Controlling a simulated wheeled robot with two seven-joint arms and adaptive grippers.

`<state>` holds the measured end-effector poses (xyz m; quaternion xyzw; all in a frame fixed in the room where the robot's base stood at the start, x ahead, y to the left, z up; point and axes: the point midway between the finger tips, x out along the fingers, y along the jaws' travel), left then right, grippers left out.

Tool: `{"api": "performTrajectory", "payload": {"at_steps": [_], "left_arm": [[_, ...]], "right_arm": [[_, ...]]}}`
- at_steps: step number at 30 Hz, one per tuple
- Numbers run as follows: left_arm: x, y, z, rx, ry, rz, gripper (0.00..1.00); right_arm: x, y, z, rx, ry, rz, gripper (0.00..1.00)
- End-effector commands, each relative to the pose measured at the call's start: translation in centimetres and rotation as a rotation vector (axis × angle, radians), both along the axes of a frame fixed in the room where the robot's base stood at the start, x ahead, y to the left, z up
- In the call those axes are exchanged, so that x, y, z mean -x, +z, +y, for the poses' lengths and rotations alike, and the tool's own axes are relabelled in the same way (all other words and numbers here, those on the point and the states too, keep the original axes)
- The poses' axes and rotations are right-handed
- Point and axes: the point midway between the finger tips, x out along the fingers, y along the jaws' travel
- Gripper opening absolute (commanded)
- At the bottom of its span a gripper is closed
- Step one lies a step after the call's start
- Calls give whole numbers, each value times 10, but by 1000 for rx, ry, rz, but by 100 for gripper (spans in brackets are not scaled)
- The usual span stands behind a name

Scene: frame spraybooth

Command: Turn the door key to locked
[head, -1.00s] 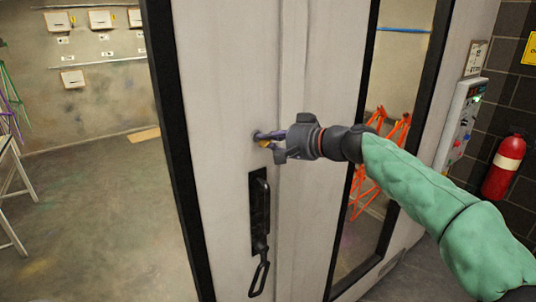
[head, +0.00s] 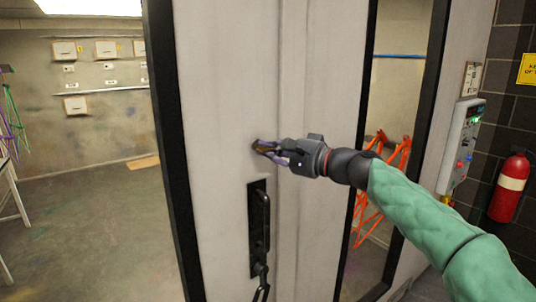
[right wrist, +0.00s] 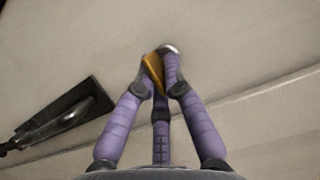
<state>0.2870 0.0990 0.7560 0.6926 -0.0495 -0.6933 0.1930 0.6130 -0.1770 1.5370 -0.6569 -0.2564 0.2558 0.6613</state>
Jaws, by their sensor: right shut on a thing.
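The door key is a small brass-yellow piece (right wrist: 152,72) at the lock on the pale door (head: 225,100). In the head view the key (head: 264,149) is mostly hidden by my fingers. A bit of the round metal lock (right wrist: 170,48) shows just past the fingertips in the right wrist view. My right gripper (head: 268,149), with purple fingers, is shut on the key at the door face. It also shows in the right wrist view (right wrist: 160,75). I cannot tell the key's exact angle. My left gripper is not in view.
A black door handle (head: 258,230) with a hanging loop sits just below the lock. Orange frames (head: 375,190) stand behind the door's window. A control box (head: 461,145) and a red fire extinguisher (head: 509,188) are on the right.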

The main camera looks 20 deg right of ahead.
Motion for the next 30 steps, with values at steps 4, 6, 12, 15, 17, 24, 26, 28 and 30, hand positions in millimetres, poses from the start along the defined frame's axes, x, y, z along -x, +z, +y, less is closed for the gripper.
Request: {"api": "performTrajectory", "payload": {"at_steps": [4, 6, 12, 15, 17, 24, 26, 28, 30], "left_arm": [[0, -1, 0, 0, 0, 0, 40], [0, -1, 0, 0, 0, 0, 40], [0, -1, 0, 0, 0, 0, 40], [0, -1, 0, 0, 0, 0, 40], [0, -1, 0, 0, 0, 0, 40], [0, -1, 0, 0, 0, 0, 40], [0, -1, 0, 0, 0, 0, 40], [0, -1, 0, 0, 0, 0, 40], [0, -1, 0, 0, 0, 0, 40]], "right_arm": [[0, -1, 0, -9, -2, 5, 0], [0, 0, 0, -10, -2, 5, 0], [0, 0, 0, -9, -2, 5, 0], [0, 0, 0, -9, -1, 5, 30], [0, 0, 0, -9, -1, 5, 35], [0, 0, 0, -9, -1, 4, 35], [0, 0, -1, -8, -1, 3, 35], [3, 0, -3, -8, -1, 3, 35], [8, 0, -8, -7, -1, 4, 35]]}}
